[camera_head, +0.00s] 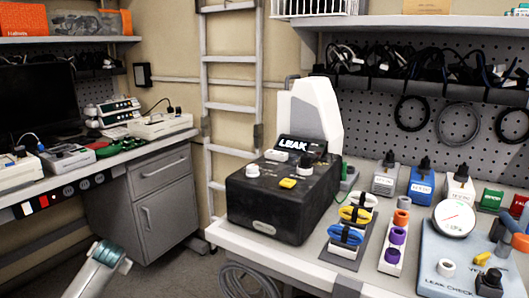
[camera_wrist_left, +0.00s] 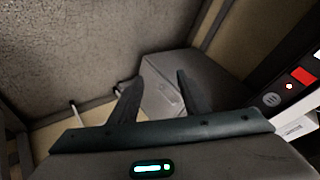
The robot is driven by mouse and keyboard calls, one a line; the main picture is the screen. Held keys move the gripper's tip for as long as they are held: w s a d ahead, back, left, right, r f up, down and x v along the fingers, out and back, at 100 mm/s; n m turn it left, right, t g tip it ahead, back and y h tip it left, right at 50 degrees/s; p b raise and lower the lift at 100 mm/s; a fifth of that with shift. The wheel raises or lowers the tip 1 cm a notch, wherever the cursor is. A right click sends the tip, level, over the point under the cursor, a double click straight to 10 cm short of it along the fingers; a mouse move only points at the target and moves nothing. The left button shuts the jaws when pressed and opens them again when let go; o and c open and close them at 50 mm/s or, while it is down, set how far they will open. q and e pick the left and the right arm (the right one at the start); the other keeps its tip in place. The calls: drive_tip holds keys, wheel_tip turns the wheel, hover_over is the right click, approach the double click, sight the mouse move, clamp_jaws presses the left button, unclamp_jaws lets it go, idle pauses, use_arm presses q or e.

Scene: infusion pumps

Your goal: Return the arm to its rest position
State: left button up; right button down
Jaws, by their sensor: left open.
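My left arm (camera_head: 97,268) comes in at the lower left of the head view, over the floor in front of the grey drawer cabinet. Its gripper fingers are outside that view. In the left wrist view my left gripper (camera_wrist_left: 157,82) shows two dark fingers spread apart with nothing between them. The grey cabinet (camera_wrist_left: 205,70) lies beyond the fingers there, seen at a tilt. My right arm and right gripper are in neither view.
The left bench (camera_head: 100,166) holds several devices and a dark monitor (camera_head: 35,105). The right workbench (camera_head: 275,255) carries a black leak-test box (camera_head: 262,212), colored rolls and a gauge board (camera_head: 440,255). A ladder (camera_head: 228,100) stands between benches. Floor near my left arm is clear.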

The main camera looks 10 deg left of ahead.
use_arm(q)
drive_tip(key=s+d+f+m+h, duration=0.1)
drive_tip(key=s+d+f+h, duration=0.1)
drive_tip(key=s+d+f, duration=0.55)
drive_tip(key=s+d+f+m+h, duration=0.1)
drive_tip(key=s+d+f, duration=0.25)
drive_tip(key=d, duration=0.65)
drive_tip(key=s+d+f+m+h, duration=0.1)
drive_tip(key=s+d+f+h, duration=0.1)
drive_tip(key=s+d+f, duration=0.45)
drive_tip(key=s+d+n+g+h, duration=0.1)
drive_tip(key=s+d+h, duration=0.3)
drive_tip(key=s+d, duration=1.9)
wheel_tip(320, 180, down, 16)
drive_tip(key=s+a+p, duration=0.1)
drive_tip(key=a+p, duration=0.1)
drive_tip(key=p, duration=1.2)
drive_tip(key=shift+s+a+y, duration=0.2)
drive_tip(key=shift+s+y, duration=0.15)
drive_tip(key=shift+y, duration=0.05)
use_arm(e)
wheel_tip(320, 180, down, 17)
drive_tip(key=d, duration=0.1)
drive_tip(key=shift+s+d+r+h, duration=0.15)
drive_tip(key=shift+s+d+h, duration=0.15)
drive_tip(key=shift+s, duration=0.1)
